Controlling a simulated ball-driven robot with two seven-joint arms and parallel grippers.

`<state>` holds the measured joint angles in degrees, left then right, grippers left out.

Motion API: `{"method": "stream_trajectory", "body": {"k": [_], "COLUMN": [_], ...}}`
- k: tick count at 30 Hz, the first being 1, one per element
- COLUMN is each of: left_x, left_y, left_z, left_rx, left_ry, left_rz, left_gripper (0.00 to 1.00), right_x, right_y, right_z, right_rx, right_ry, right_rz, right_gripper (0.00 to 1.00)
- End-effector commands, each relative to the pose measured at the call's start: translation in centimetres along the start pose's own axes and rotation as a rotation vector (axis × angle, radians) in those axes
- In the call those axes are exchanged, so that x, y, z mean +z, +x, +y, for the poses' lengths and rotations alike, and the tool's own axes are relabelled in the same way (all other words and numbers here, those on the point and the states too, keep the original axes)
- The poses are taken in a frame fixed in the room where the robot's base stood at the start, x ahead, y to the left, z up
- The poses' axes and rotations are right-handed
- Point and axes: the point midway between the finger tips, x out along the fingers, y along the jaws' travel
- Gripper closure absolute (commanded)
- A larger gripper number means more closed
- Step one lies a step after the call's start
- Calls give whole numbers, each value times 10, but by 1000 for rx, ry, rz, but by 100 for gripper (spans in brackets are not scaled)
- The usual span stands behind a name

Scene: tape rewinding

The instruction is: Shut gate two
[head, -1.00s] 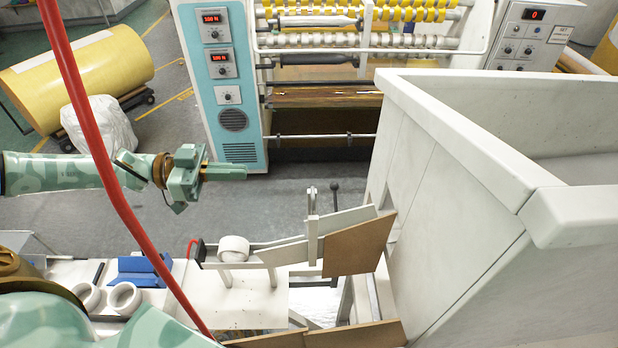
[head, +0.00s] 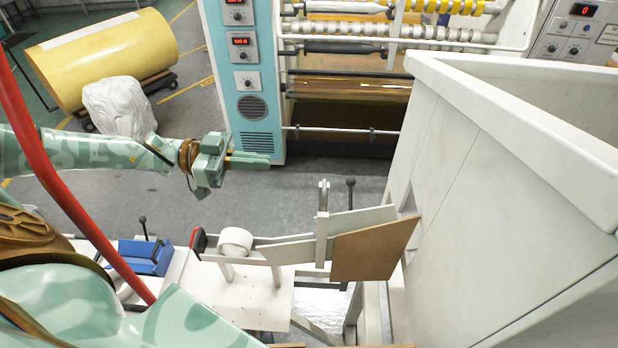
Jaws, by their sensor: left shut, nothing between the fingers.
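My left gripper (head: 259,160) is shut and empty. It hangs over the open floor, short of the teal machine panel and behind the rail in the picture, touching nothing. A pale sloping rail (head: 290,251) runs right toward a big white bin. A white tape roll (head: 235,241) sits at its left end. A brown board (head: 373,249) hangs at its right end, with a thin upright post (head: 322,222) beside it. A black-knobbed lever (head: 350,191) stands behind. No label shows which part is gate two, and I cannot tell its state. My right gripper is not in view.
The large white bin (head: 520,200) fills the right side. A blue block (head: 140,256) and a second black-knobbed lever (head: 143,226) are at the lower left. A red hose (head: 62,182) crosses the left foreground. Grey floor (head: 290,190) lies open around the gripper.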

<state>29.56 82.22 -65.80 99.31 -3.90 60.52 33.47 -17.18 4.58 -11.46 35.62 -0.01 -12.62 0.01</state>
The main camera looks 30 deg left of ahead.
Motion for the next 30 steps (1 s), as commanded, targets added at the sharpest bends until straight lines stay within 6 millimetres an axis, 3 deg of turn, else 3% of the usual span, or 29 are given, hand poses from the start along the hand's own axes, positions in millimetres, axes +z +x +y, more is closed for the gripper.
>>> {"method": "stream_trajectory", "body": {"k": [15,21,30], "left_x": [-2,29,39], "left_y": [98,102,104], "left_z": [1,0,0], "left_rx": [2,0,0], "left_ry": [-2,-1,1], "left_rz": [2,0,0], "left_gripper": [100,100,100], "right_x": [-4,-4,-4], "right_y": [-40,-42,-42], "right_z": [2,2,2], "right_rx": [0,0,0], "right_ry": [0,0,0], "right_rz": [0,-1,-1], "right_gripper": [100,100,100]}}
